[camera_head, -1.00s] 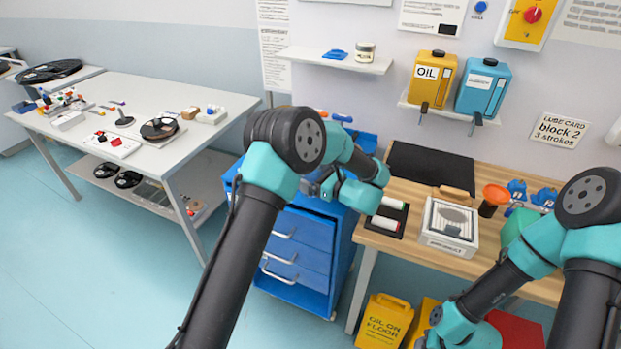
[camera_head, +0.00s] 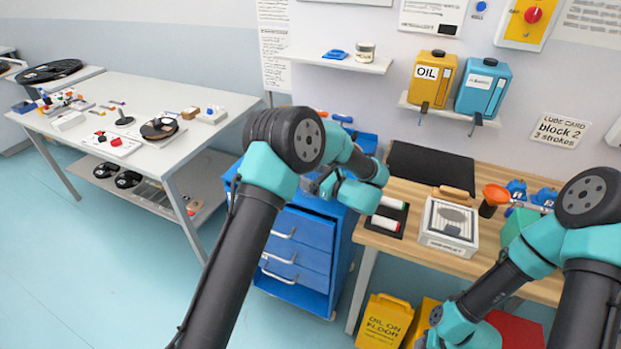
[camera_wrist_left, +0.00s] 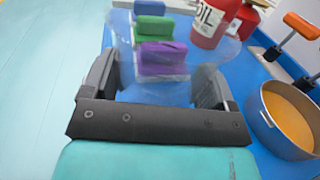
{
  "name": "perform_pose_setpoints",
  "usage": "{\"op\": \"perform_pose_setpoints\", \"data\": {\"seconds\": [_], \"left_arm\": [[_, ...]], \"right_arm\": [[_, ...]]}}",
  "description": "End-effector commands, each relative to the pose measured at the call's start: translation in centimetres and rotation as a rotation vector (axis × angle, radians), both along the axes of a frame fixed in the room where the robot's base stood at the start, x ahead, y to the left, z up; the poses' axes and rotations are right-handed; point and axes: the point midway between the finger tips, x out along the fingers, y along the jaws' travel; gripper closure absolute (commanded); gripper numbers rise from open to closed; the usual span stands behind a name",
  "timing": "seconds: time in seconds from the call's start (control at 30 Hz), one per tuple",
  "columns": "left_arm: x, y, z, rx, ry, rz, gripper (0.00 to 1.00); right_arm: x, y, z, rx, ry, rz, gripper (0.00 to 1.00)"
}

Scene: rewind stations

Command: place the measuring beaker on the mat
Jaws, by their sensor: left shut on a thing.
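The measuring beaker (camera_wrist_left: 160,92) is clear and sits between the fingers of my left gripper (camera_wrist_left: 156,82) in the left wrist view. The gripper is shut on it, and coloured blocks show through its wall. In the head view my left gripper (camera_head: 322,186) is over the blue cart, mostly hidden by my own arm, and I cannot make out the beaker there. The black mat (camera_head: 430,167) lies bare at the back of the wooden table, to the right of the cart. My right arm reaches down at the lower right, its gripper out of frame.
On the blue cart top (camera_wrist_left: 255,80) are a red bottle (camera_wrist_left: 213,20), an orange-filled pan (camera_wrist_left: 285,120) and several coloured blocks. A white box (camera_head: 448,225), a black tray with rolls (camera_head: 387,216) and an orange funnel (camera_head: 496,194) stand in front of the mat.

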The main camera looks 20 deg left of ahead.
Motion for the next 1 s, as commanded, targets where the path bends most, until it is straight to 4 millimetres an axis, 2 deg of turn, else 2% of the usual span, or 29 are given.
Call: {"op": "perform_pose_setpoints", "data": {"seconds": [0.33,0.47,0.63,0.87,1.0], "left_arm": [[0.0,0.0,0.5,0.000,-0.001,0.000,0.48],[0.0,0.0,1.6,-0.001,-0.003,0.000,0.48],[0.0,0.0,3.8,-0.001,-0.004,0.000,0.48],[-4.4,-1.3,4.0,0.001,0.002,-0.003,0.48],[-7.9,-2.3,4.4,0.002,0.002,-0.004,0.48]], "right_arm": [[0.0,0.0,0.0,0.000,0.000,0.000,0.57],[0.0,0.0,0.0,0.000,0.000,0.000,0.57],[0.0,0.0,0.0,0.000,0.000,0.000,0.57],[0.0,0.0,0.0,0.000,0.000,0.000,0.57],[0.0,0.0,0.0,0.000,0.000,0.000,0.57]]}}
